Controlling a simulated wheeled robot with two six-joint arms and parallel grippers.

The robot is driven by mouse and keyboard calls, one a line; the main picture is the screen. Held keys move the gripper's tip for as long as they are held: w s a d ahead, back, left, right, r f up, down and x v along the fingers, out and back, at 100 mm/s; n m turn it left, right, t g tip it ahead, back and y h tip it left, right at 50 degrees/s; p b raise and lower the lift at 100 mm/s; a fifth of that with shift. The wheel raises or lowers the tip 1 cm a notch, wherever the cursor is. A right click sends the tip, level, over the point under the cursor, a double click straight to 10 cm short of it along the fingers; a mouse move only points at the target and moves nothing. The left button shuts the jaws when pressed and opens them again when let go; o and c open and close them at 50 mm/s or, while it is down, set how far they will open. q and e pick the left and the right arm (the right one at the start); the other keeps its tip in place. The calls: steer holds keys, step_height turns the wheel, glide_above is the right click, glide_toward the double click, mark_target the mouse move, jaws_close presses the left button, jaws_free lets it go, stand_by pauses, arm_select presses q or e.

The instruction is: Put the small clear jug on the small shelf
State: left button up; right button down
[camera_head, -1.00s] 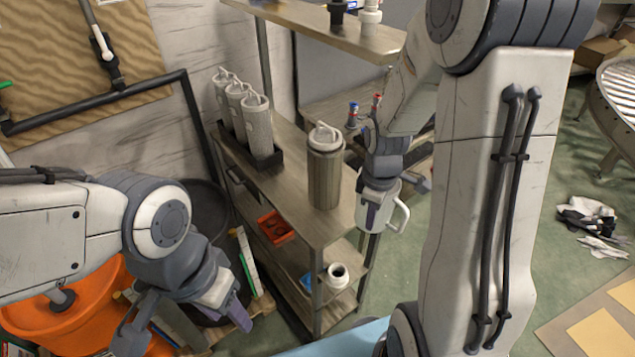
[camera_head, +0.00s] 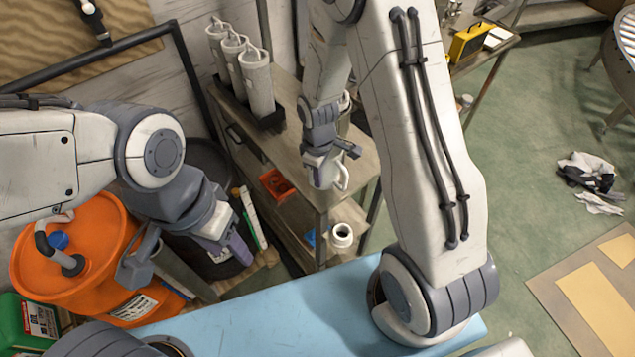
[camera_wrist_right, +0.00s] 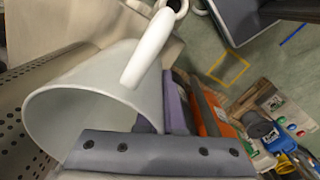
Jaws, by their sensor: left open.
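The small clear jug (camera_head: 328,178), whitish with a loop handle, hangs from my right gripper (camera_head: 324,165) in front of the shelf unit. In the right wrist view the jug (camera_wrist_right: 75,100) fills the left half, its wide rim tilted toward the camera and a purple finger beside its wall. My right gripper looks shut on the jug. The small shelf (camera_head: 285,125) is a wooden unit with stacked boards; the jug is near the front edge of its top board, apart from it as far as I can tell. My left gripper (camera_head: 187,258) is open and empty at lower left.
Several grey flasks (camera_head: 257,85) stand in a black tray on the top board. A taller container is mostly hidden behind my right arm. A red bin (camera_head: 277,185) and a white cup (camera_head: 342,235) sit lower. An orange drum (camera_head: 75,260) stands left.

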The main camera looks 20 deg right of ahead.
steer(key=shift+a+f+p, duration=0.2)
steer(key=shift+f+p, duration=0.25)
steer(key=shift+f, duration=1.6)
steer(key=shift+f, duration=0.15)
steer(key=c, duration=1.1)
jaws_free()
steer(key=shift+o, duration=0.2)
